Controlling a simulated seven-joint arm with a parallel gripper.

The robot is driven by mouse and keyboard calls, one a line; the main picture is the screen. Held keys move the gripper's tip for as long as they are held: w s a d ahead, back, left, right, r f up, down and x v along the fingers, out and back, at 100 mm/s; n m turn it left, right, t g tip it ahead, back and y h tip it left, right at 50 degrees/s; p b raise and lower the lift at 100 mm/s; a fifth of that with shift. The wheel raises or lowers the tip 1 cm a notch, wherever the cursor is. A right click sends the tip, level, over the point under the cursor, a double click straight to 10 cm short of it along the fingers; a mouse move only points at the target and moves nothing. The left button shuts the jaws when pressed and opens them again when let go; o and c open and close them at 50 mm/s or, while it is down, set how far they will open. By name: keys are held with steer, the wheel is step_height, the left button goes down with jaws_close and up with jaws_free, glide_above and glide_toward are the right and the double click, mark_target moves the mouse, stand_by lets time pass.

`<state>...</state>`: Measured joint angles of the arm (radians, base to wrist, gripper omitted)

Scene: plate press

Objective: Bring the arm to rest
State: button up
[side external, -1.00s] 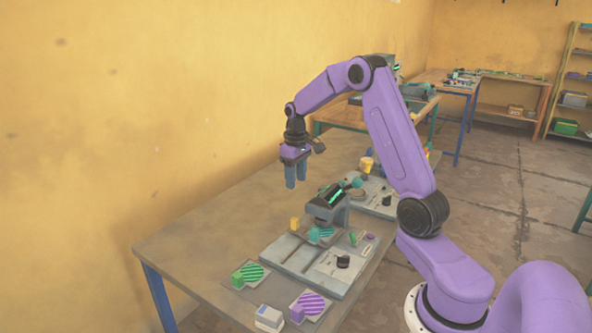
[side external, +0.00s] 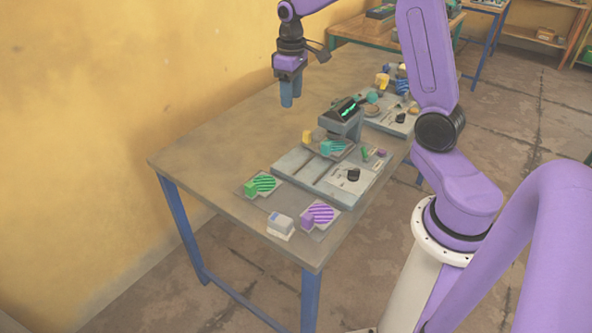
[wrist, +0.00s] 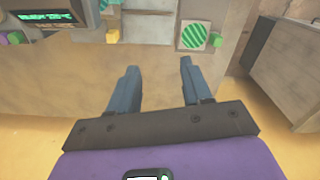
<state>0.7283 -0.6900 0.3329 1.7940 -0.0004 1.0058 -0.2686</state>
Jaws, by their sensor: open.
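My gripper (side external: 291,92) hangs above the back part of the worktable (side external: 215,139), its blue fingers pointing down, well above the surface. In the wrist view my gripper (wrist: 158,82) shows two blue fingers apart with nothing between them. The plate press (side external: 343,118), with a lit green display, stands on the table to the right of and below my gripper. A plate with teal stripes (side external: 334,147) is at the press. Its display (wrist: 45,17) also shows in the wrist view at upper left.
A green-striped plate (side external: 263,184) and a purple-striped plate (side external: 321,215) lie near the table's front end, beside a small white box (side external: 280,225). A second grey unit (side external: 390,118) sits farther back. The table's left part is bare, next to the yellow wall (side external: 120,80).

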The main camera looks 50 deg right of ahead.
steer(key=s+a+r+n, duration=0.2)
steer(key=s+a+n, duration=0.2)
steer(key=s+a, duration=0.85)
steer(key=s+a+f+n, duration=0.1)
steer(key=s+n, duration=0.2)
steer(key=s, duration=0.5)
steer(key=s+a+n, duration=0.2)
steer(key=s+n, duration=0.1)
steer(key=s, duration=0.6)
steer(key=shift+s+f, duration=0.3)
steer(key=shift+f, duration=0.1)
